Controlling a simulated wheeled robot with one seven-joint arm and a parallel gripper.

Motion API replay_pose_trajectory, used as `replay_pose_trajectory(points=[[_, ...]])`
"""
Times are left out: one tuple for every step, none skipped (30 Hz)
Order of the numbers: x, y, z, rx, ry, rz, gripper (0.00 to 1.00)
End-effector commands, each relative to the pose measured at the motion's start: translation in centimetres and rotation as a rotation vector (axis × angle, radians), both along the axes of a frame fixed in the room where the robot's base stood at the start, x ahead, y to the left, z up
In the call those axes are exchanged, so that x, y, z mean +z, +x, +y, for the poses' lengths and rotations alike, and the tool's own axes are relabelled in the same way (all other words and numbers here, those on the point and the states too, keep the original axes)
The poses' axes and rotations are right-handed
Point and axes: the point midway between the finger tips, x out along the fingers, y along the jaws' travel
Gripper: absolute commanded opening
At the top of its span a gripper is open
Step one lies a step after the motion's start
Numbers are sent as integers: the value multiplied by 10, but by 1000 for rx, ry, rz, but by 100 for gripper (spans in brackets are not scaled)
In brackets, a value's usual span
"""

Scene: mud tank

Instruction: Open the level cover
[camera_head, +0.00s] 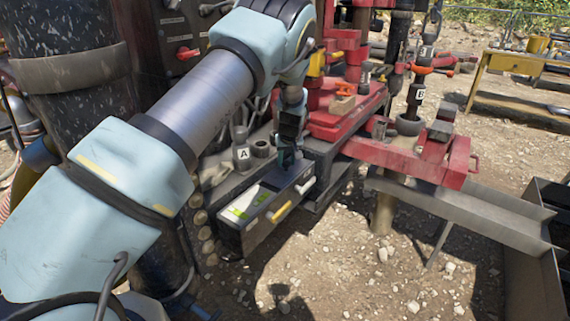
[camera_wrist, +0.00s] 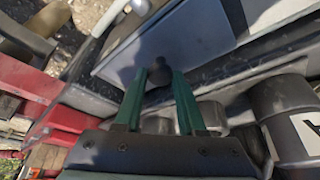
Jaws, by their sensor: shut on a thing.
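The level cover is a flat grey plate (camera_wrist: 190,45) on top of a dark box, with a small dark round knob (camera_wrist: 157,76) near its edge. In the wrist view my gripper's two green fingers (camera_wrist: 160,78) stand on either side of the knob and are shut on it. In the head view my gripper (camera_head: 287,158) points down at the back of the box (camera_head: 243,240). A white and green panel (camera_head: 247,203) shows in the box top to the left of the gripper. The gripper and its shadow hide the knob in the head view.
A yellow handle (camera_head: 282,212) and a white handle (camera_head: 306,185) sit on the box's front. A post marked A (camera_head: 242,154) stands close left of my gripper. Red machinery (camera_head: 335,120) rises behind and right. Gravel ground in front is clear.

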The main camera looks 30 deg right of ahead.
Motion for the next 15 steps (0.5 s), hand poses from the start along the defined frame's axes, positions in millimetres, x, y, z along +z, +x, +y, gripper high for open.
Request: replay_pose_trajectory(points=[[0,0,0,1,0,0,0],[0,0,0,1,0,1,0],[1,0,0,1,0,1,0],[0,0,0,1,0,1,0],[0,0,0,1,0,1,0],[0,0,0,1,0,1,0],[0,0,0,1,1,1,40],[0,0,0,1,0,1,44],[0,0,0,1,0,1,48],[0,0,0,1,0,1,52],[0,0,0,1,0,1,55],[0,0,0,1,0,1,59],[0,0,1,1,0,1,63],[0,0,1,0,0,1,66],[0,0,1,0,0,1,68]])
